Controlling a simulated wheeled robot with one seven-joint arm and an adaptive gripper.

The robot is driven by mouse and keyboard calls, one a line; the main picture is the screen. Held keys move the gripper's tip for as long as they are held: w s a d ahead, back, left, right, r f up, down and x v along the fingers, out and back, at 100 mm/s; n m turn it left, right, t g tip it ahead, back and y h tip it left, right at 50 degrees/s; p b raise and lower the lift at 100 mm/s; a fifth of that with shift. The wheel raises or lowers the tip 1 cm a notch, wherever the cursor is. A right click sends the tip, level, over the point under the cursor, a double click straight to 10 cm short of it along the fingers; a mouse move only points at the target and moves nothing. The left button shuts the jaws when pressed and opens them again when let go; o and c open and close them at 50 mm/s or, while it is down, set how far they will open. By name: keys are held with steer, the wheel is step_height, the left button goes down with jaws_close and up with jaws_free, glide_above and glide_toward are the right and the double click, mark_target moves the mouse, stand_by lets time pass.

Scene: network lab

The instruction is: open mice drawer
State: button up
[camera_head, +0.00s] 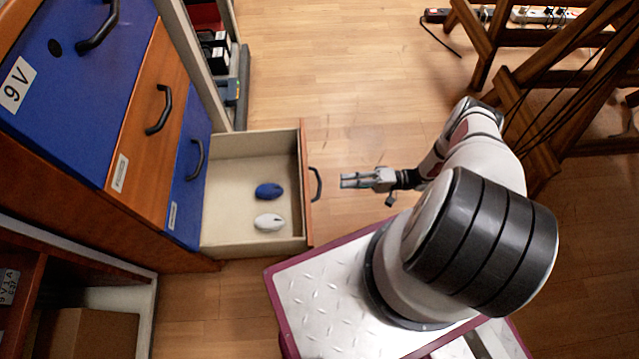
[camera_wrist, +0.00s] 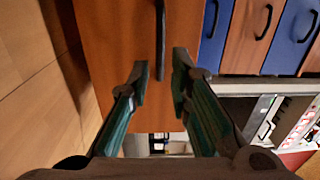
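The open drawer (camera_head: 225,215) sticks out from the cabinet at the left of the head view, with a blue mouse (camera_head: 268,190) and a white mouse (camera_head: 268,222) lying inside. Its orange front carries a black handle (camera_head: 317,184). My gripper (camera_head: 345,181) is just right of the handle, apart from it in the head view. In the wrist view the drawer front (camera_wrist: 110,40) fills the middle, and the handle (camera_wrist: 160,40) lies ahead, between the lines of the two fingers.
Other closed drawers, blue (camera_head: 185,190) and orange (camera_head: 140,130), are in the cabinet beside it. A shelf rack (camera_head: 215,60) stands behind the drawer. Wooden trestle legs (camera_head: 510,100) with cables are at the right. The wooden floor (camera_head: 340,80) beyond the gripper is clear.

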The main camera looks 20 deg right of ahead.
mark_target(319, 184)
steer(key=b+x, duration=0.1)
steer(key=x, duration=0.8)
steer(key=shift+a+r, duration=0.1)
jaws_close()
